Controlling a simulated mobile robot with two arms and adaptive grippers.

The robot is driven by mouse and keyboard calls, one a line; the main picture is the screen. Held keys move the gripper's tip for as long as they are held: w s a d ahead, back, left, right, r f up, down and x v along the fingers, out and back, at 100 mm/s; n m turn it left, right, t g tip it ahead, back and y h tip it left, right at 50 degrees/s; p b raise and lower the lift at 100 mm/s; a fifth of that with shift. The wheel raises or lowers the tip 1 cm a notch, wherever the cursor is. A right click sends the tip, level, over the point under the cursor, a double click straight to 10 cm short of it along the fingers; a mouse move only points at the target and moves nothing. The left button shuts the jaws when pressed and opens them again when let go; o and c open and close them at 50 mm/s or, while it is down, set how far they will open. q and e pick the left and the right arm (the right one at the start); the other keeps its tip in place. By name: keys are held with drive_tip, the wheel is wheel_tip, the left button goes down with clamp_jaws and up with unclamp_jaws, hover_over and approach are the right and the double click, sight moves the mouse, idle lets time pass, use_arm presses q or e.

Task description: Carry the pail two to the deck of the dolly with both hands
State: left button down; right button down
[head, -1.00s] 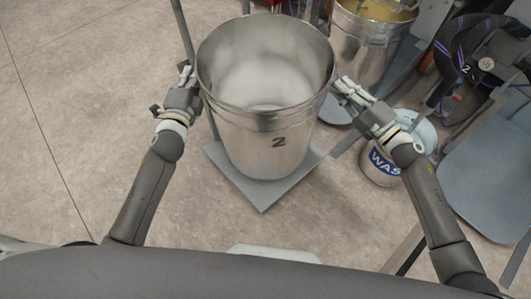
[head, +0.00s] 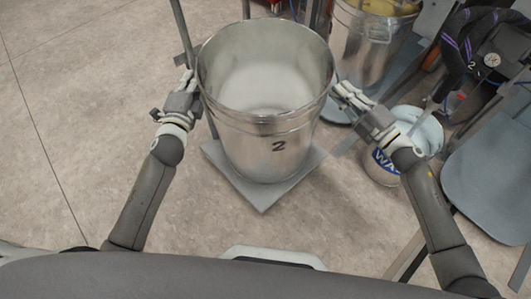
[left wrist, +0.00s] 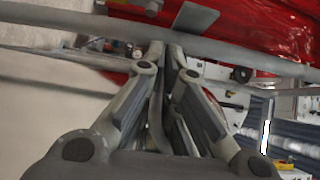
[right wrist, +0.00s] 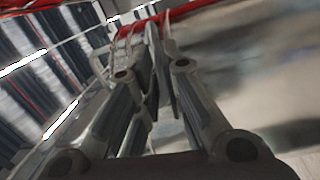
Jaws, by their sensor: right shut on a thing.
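Pail two (head: 262,150) is a large open metal pail, upright and empty-looking, marked "2" on its front. It is above a grey square plate (head: 262,198); I cannot tell whether it touches the plate or whether this is the dolly's deck. My left gripper (head: 188,82) is at the pail's left rim. In the left wrist view its fingers (left wrist: 167,50) are close together, and a grip on the rim is not clear. My right gripper (head: 338,88) is shut on pail two at its right rim; its fingers also show in the right wrist view (right wrist: 160,45).
A second metal pail (head: 360,55) with yellowish contents stands behind at right. A white bucket with a blue label (head: 384,168) is beside my right arm. A grey-blue panel (head: 490,185) and machine with hoses (head: 465,50) are at far right. Floor at left is clear.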

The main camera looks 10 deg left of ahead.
use_arm(q)
drive_tip(key=shift+d+f, duration=0.15)
use_arm(e)
drive_tip(key=shift+f, duration=0.1)
use_arm(q)
drive_tip(key=c, duration=2.1)
unclamp_jaws()
drive_tip(key=shift+f, duration=0.1)
use_arm(e)
drive_tip(key=c, duration=1.9)
unclamp_jaws()
use_arm(q)
drive_tip(key=o, duration=0.5)
drive_tip(key=shift+c, duration=0.2)
use_arm(e)
drive_tip(key=o, duration=0.4)
drive_tip(key=shift+c, duration=0.2)
use_arm(q)
drive_tip(key=shift+s, duration=0.15)
drive_tip(key=s, duration=1.1)
drive_tip(key=shift+s, duration=0.4)
use_arm(e)
drive_tip(key=v, duration=1.2)
